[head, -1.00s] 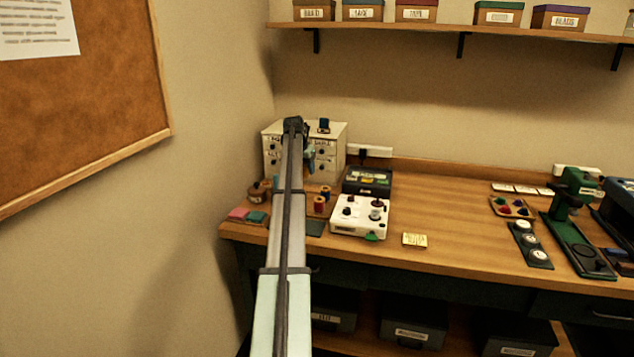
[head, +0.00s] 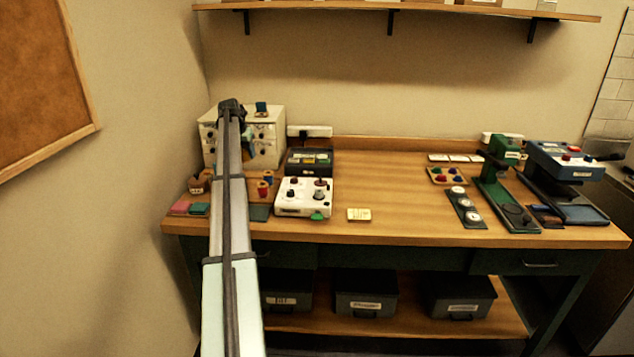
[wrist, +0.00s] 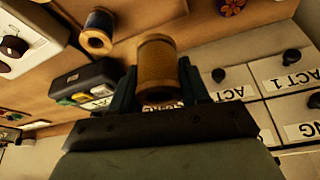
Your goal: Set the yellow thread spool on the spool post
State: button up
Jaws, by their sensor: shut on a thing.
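My gripper (wrist: 158,88) is shut on the yellow thread spool (wrist: 157,60), which looks golden tan in the wrist view. One dark finger stands on each side of it. In the head view my gripper (head: 248,148) is small, in front of the white drawer cabinet, and the spool cannot be made out there. A white unit with dark knobs (head: 290,209) stands on the table to the right of my arm. An upright part (head: 320,184) on its top right may be the spool post, but I cannot tell for sure. The unit's corner also shows in the wrist view (wrist: 40,22).
The white drawer cabinet (head: 270,132) stands close behind my gripper. A dark blue spool (wrist: 97,35) stands apart from the held one. A dark box with coloured pieces (head: 308,168) sits behind the white unit. The middle of the table (head: 380,185) is clear.

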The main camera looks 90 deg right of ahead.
jog(key=s+d+m, duration=0.1)
jog(key=s+d, duration=0.1)
jog(key=s, duration=0.8)
jog(key=s+a+r+m+g, duration=0.1)
jog(key=s+a, duration=0.3)
jog(key=s, duration=0.5)
jog(key=s+a+m, duration=0.2)
jog(key=s+a, duration=0.2)
jog(key=s, duration=0.6)
jog(key=shift+s+a+r+m+g+y, duration=0.2)
jog(key=shift+s+r+m+g+y, duration=0.1)
jog(key=shift+r+g, duration=0.1)
jog(key=shift+f, duration=2.85)
jog(key=shift+f, duration=0.6)
jog(key=o, duration=0.8)
jog(key=shift+r, duration=0.15)
